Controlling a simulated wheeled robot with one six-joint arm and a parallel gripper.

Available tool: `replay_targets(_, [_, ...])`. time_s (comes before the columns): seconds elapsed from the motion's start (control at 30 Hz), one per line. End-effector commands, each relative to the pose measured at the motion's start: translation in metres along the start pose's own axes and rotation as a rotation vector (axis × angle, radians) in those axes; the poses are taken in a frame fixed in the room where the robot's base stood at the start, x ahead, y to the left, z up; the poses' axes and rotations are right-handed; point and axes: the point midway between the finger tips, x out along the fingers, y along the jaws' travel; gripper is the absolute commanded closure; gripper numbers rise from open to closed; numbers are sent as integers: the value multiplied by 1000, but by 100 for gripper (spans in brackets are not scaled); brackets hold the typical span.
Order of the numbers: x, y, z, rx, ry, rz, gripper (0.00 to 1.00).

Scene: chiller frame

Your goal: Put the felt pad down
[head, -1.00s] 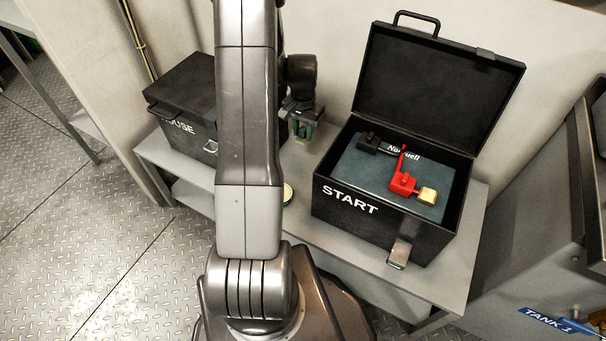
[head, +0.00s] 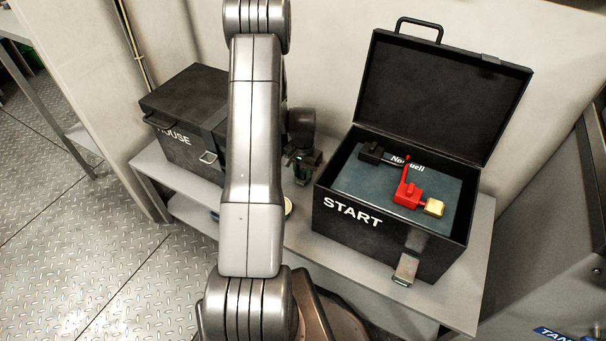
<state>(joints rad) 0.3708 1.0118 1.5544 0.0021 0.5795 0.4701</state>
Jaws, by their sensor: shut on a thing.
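My gripper (head: 302,174) hangs over the grey bench (head: 302,232), between the two black boxes, partly behind my own arm. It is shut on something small. A dark greenish patch shows between its fingers, but I cannot tell for certain that this is the felt pad. The gap between the gripper and the bench top is hard to judge. A small pale round disc (head: 288,206) lies on the bench just in front of the gripper, partly hidden by my arm. I cannot tell what it is.
A closed black box (head: 180,110) stands left. Bare bench shows between them.

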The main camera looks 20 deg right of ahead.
Motion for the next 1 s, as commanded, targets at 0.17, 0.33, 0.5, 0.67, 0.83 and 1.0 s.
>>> replay_targets(0.17, [-1, 0, -1, 0, 2, -1, 91])
replay_targets(0.33, [4, 0, 0, 0, 1, -1, 91])
replay_targets(0.5, [2, 0, 0, 0, 2, -1, 48])
replay_targets(0.67, [2, 0, 0, 0, 2, -1, 48])
replay_targets(0.83, [-3, 0, 0, 0, 2, -1, 48])
replay_targets(1.0, [-33, 0, -1, 0, 4, -2, 48])
